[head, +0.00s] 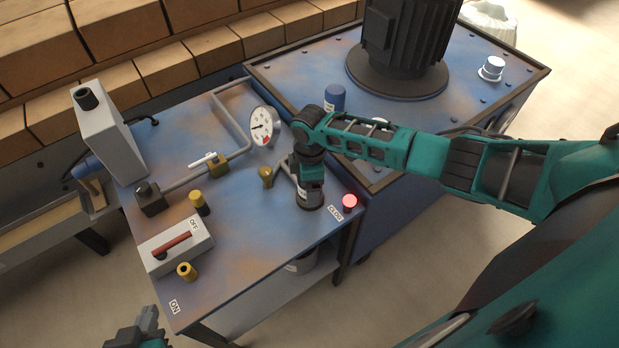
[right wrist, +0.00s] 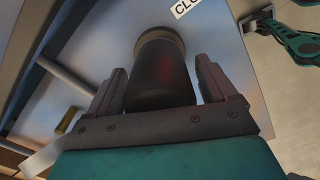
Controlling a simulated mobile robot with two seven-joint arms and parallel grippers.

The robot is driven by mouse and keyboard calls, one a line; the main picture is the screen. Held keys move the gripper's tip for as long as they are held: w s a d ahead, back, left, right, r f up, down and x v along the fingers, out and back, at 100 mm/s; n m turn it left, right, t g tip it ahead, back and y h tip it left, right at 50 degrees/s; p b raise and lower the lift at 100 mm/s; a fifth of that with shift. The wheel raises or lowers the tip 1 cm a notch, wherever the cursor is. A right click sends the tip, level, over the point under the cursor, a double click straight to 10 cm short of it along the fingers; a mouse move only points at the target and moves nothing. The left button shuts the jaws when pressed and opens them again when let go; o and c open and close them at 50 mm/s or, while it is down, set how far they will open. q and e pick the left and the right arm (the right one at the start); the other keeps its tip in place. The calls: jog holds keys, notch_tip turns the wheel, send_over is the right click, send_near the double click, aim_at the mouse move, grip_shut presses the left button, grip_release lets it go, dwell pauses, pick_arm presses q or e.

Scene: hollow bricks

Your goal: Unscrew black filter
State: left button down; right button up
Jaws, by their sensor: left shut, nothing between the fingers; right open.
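The black filter (head: 309,196) is a dark upright cylinder on the blue worktable, near its front right edge. In the right wrist view the filter (right wrist: 160,75) stands between the two fingers of my right gripper (right wrist: 160,88), with a small gap on each side and a brownish band at its far end. My right gripper (head: 309,174) is open, directly over the filter in the head view, and hides its upper part. My left gripper (head: 137,330) is shut and empty at the lower left, off the table's front edge, partly cut off by the frame.
A lit red lamp (head: 350,202) stands right of the filter. A pressure gauge (head: 263,126), pipes and a brass fitting (head: 266,176) are close behind it. A switch box (head: 177,246) is at front left. A blue cylinder (head: 334,98) stands on the motor unit (head: 456,68).

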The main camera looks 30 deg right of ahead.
jog(key=m, duration=1.1)
dwell(0.3)
jog(key=shift+c, duration=0.4)
jog(key=c, duration=1)
jog(key=shift+n, duration=1.2)
jog(key=shift+n, duration=1.5)
